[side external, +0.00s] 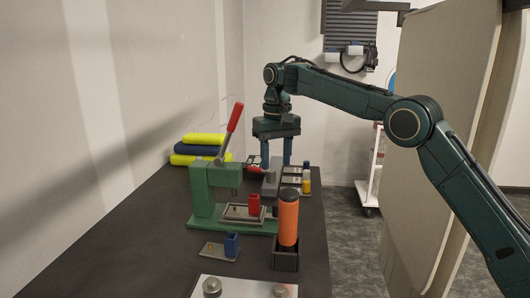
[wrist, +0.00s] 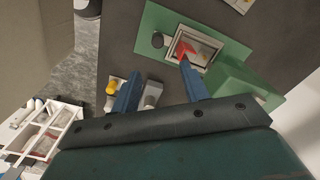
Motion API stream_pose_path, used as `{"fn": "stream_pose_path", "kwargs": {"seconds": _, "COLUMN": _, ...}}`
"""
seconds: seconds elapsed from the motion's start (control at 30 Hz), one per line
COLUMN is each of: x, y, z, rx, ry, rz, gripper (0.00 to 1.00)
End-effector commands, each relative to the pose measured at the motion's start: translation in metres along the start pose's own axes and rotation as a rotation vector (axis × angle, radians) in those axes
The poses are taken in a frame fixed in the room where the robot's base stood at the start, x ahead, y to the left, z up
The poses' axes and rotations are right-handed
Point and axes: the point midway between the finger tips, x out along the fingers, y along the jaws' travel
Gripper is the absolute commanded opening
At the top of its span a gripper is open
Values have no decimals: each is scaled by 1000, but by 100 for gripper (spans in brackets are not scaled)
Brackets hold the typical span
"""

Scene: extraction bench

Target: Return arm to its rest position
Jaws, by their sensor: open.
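My gripper (side external: 276,150) points down over the far part of the dark bench, with its two blue fingers apart and nothing seen between them. In the wrist view my gripper (wrist: 160,85) shows both fingers spread. A green press (side external: 203,190) with a raised red lever stands on the bench, nearer the camera than my gripper. The press's green base also shows in the wrist view (wrist: 160,20), with a grey tray (wrist: 207,48) on it and a red block (wrist: 183,52) by one fingertip. I cannot tell if they touch.
An orange cylinder (side external: 288,218) stands in a dark holder by the bench's right edge. A blue block (side external: 232,244) sits on a small plate. Yellow and blue rolls (side external: 205,139) lie at the back left. A white plate with metal knobs (side external: 240,288) lies in front. Small vials (side external: 306,178) stand near my gripper.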

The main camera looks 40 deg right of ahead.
Motion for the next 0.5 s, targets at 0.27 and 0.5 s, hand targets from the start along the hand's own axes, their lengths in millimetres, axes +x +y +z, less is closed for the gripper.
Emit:
{"fn": "stream_pose_path", "kwargs": {"seconds": 0.27, "x": -5, "y": 2, "z": 4, "rx": -2, "ry": 7, "rz": -2, "gripper": 45}}
{"fn": "stream_pose_path", "kwargs": {"seconds": 0.5, "x": -29, "y": 10, "z": 24, "rx": -16, "ry": 42, "rz": -11, "gripper": 45}}
